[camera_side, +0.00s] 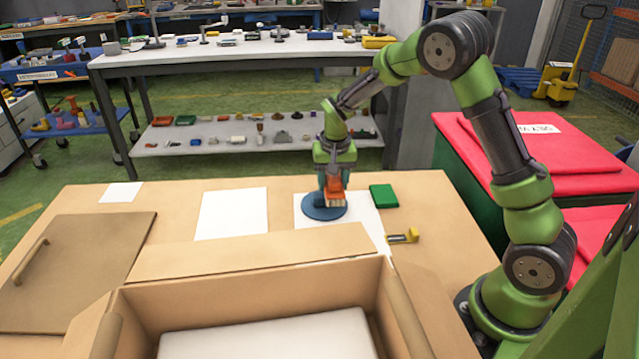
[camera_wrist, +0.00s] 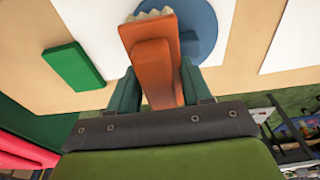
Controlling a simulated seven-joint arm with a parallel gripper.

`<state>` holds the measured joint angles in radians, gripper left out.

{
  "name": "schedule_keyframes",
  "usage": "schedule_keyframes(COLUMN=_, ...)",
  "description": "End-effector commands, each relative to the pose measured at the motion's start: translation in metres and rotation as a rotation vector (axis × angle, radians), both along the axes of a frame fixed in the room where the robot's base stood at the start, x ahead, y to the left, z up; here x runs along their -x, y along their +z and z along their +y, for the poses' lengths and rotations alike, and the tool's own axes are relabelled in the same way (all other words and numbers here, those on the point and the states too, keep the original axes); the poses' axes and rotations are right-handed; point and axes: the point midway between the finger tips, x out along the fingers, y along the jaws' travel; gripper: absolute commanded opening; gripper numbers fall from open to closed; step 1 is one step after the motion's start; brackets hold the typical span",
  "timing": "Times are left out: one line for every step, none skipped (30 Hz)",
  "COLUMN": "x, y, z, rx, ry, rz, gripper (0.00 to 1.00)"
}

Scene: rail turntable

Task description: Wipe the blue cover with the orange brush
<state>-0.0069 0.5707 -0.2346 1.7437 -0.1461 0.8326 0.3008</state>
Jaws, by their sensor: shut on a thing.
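The blue cover (camera_side: 313,211) is a flat round disc lying on a white sheet on the table. It also shows in the wrist view (camera_wrist: 203,22), partly hidden behind the brush. My gripper (camera_side: 330,184) is shut on the orange brush (camera_side: 335,187), with its dark green fingers on both sides of the handle in the wrist view (camera_wrist: 155,85). The brush's pale bristles point down over the right part of the blue cover. I cannot tell for sure whether the bristles touch it.
An open cardboard box (camera_side: 250,285) stands in front. A bare white sheet (camera_side: 232,214) lies to the left, and a brown board (camera_side: 75,270) further left.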

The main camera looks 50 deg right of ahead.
Motion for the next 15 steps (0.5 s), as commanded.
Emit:
schedule_keyframes(x=0.0019, y=0.0003, z=-0.0022, rx=0.0, ry=-0.002, rz=0.0, gripper=0.24)
schedule_keyframes(x=0.0024, y=0.0003, z=-0.0029, rx=0.0, ry=-0.002, rz=0.0, gripper=0.24)
schedule_keyframes(x=0.0029, y=0.0005, z=-0.0036, rx=0.0, ry=-0.002, rz=-0.001, gripper=0.24)
schedule_keyframes(x=0.003, y=0.0006, z=-0.0038, rx=0.0, ry=-0.001, rz=-0.002, gripper=0.24)
schedule_keyframes(x=0.003, y=0.0006, z=-0.0039, rx=0.0, ry=-0.001, rz=-0.002, gripper=0.24)
schedule_keyframes(x=0.003, y=0.0007, z=-0.0039, rx=0.0, ry=-0.001, rz=-0.002, gripper=0.24)
schedule_keyframes(x=0.0028, y=0.0007, z=-0.0039, rx=0.001, ry=-0.001, rz=-0.002, gripper=0.24)
schedule_keyframes(x=0.0028, y=0.0008, z=-0.0038, rx=0.001, ry=-0.001, rz=-0.002, gripper=0.24)
schedule_keyframes(x=0.0028, y=0.0008, z=-0.0038, rx=0.001, ry=-0.001, rz=-0.002, gripper=0.24)
schedule_keyframes(x=0.0027, y=0.0009, z=-0.0038, rx=0.001, ry=-0.001, rz=-0.002, gripper=0.24)
schedule_keyframes(x=0.0027, y=0.001, z=-0.0038, rx=0.001, ry=-0.001, rz=-0.002, gripper=0.24)
schedule_keyframes(x=0.0025, y=0.0018, z=-0.0037, rx=0.001, ry=0.0, rz=-0.003, gripper=0.24)
schedule_keyframes(x=0.0023, y=0.0032, z=-0.0037, rx=0.001, ry=0.0, rz=-0.004, gripper=0.24)
schedule_keyframes(x=0.0021, y=0.005, z=-0.0038, rx=0.001, ry=0.0, rz=-0.004, gripper=0.24)
schedule_keyframes(x=0.0018, y=0.0085, z=-0.0038, rx=0.001, ry=0.0, rz=-0.006, gripper=0.24)
